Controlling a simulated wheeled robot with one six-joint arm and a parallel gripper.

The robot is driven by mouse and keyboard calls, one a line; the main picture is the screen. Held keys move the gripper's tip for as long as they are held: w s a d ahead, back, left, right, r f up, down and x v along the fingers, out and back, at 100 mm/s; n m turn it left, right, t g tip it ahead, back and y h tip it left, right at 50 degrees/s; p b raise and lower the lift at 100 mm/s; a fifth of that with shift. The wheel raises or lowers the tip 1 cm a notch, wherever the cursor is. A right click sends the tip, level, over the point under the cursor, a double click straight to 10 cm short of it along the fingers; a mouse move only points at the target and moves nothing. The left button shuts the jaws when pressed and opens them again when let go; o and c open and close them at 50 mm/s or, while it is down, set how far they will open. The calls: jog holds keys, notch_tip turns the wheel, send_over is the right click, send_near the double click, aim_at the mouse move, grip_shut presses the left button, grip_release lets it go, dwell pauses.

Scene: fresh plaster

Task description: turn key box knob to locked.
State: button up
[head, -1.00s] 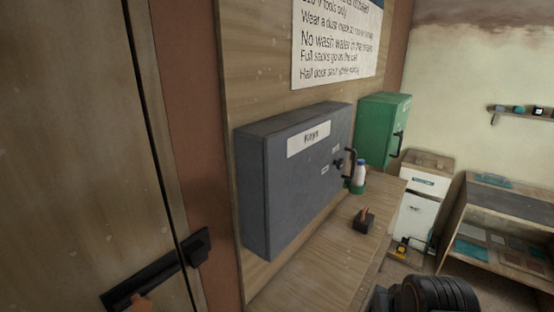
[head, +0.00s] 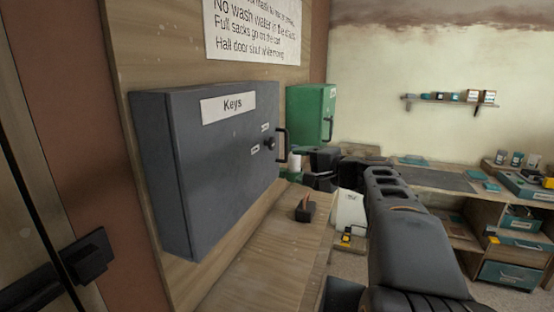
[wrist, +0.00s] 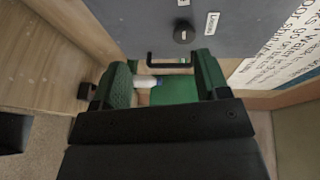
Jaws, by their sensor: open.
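The grey key box (head: 222,165) with its "Keys" label hangs on the wooden wall board in the head view. Its dark round knob (head: 269,143) sits near the right edge of the door, with two small white labels beside it. The knob also shows in the wrist view (wrist: 184,32), with a label that seems to read "Locked" to its right. Which label the knob points to is too small to tell. A black bar handle (head: 283,145) is beside the knob. My gripper (wrist: 162,68) is open and empty, its fingers apart from the knob, near the handle.
A green cabinet (head: 311,112) hangs behind the key box. A wooden counter (head: 262,262) below carries a small dark holder (head: 305,210) and a white bottle (wrist: 146,82) with green. A cluttered workbench (head: 435,180) stands at the back right.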

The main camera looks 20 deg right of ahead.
aim_at(274, 143)
jog(key=shift+m+t, duration=0.6)
jog(key=shift+t, duration=0.3)
jog(key=w+p, duration=0.1)
jog(key=w, duration=0.3)
jog(key=w+a+r+p, duration=0.1)
jog(key=w, duration=0.3)
jog(key=w+p, duration=0.1)
jog(key=w, duration=0.4)
jog(key=shift+a+r, duration=0.3)
jog(key=shift+r, duration=0.1)
jog(key=shift+c, duration=0.3)
jog(key=c, duration=1.2)
